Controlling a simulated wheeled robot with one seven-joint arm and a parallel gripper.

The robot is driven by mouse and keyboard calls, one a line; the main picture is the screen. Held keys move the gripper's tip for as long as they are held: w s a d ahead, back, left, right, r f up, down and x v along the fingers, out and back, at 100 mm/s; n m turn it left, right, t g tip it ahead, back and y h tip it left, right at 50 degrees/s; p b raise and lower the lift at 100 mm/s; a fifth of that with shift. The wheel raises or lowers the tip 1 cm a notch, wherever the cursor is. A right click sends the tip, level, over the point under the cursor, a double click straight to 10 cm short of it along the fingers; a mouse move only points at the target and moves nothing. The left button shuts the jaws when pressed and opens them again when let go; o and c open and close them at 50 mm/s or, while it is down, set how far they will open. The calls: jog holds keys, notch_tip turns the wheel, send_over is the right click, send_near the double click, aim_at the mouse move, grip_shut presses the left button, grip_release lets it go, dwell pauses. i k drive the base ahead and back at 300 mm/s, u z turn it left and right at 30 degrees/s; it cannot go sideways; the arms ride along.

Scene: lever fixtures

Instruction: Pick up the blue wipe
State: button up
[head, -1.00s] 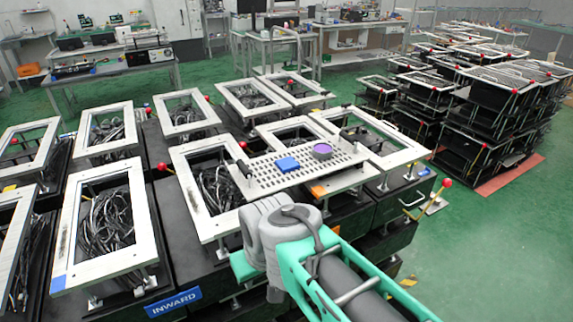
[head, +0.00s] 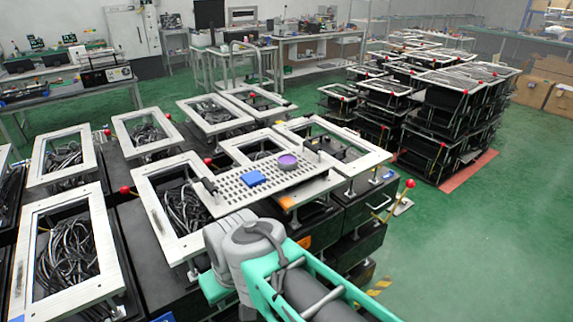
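The blue wipe (head: 253,179) is a small flat blue square. It lies on a light perforated plate (head: 232,195) that rests across the fixtures in the middle of the head view. A round purple thing (head: 287,162) sits on the same plate, to the right of the wipe and slightly behind it. My grey and teal arm reaches in from the bottom, in front of the plate. My gripper cannot be made out; only arm links show. Nothing covers the wipe.
White-framed fixtures (head: 65,157) with cables inside and red-knobbed levers (head: 410,184) surround the plate. Stacked fixtures (head: 440,95) stand at the back right. Workbenches (head: 300,45) line the back. The green floor (head: 480,240) is clear at the right.

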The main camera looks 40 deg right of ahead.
aim_at(253, 178)
jog(key=z, duration=0.85)
jog(key=i, duration=0.6)
jog(key=u, duration=2.35)
